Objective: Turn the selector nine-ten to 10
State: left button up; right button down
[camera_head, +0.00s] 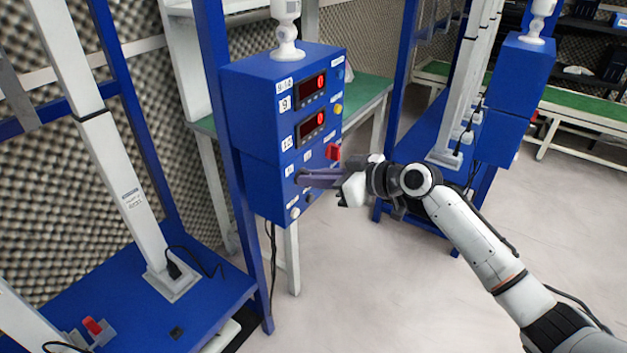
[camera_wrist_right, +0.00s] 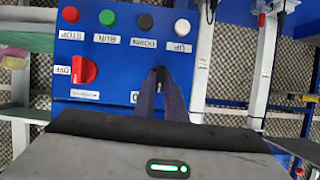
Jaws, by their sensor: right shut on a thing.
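The blue control box (camera_head: 262,130) stands on a blue post, with two red digit displays and labels on its front. My right gripper (camera_head: 303,178) reaches in from the right, its fingers against the lower left of the panel. In the right wrist view the gripper (camera_wrist_right: 160,76) is shut on a small dark knob, apparently the selector nine-ten. The fingers hide most of it, so its pointing direction cannot be told. A partly covered label lies beside the fingers. My left gripper is not in view.
A red switch (camera_head: 333,151) sits right of the gripped knob; in the wrist view this red switch (camera_wrist_right: 84,70) is beside an OFF label. Several push buttons line the panel edge, including a green one (camera_wrist_right: 107,17). A green-topped table (camera_head: 370,92) stands behind. Floor is clear in front.

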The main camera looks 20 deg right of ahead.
pick_arm(q)
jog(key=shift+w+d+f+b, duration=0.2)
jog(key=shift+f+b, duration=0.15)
jog(key=shift+b, duration=0.25)
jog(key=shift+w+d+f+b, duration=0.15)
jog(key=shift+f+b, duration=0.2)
jog(key=shift+b, duration=0.25)
pick_arm(e)
jog(key=shift+w+d+f+m+g+y, duration=0.1)
jog(key=shift+m+g+y, duration=0.15)
jog(key=shift+m+y, duration=0.55)
jog(key=shift+w+d+m+g+y, duration=0.1)
jog(key=shift+m+g+y, duration=0.25)
jog(key=shift+m, duration=0.75)
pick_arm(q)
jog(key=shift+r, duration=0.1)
pick_arm(e)
jog(key=c, duration=1.8)
grip_release()
jog(key=shift+d, duration=0.1)
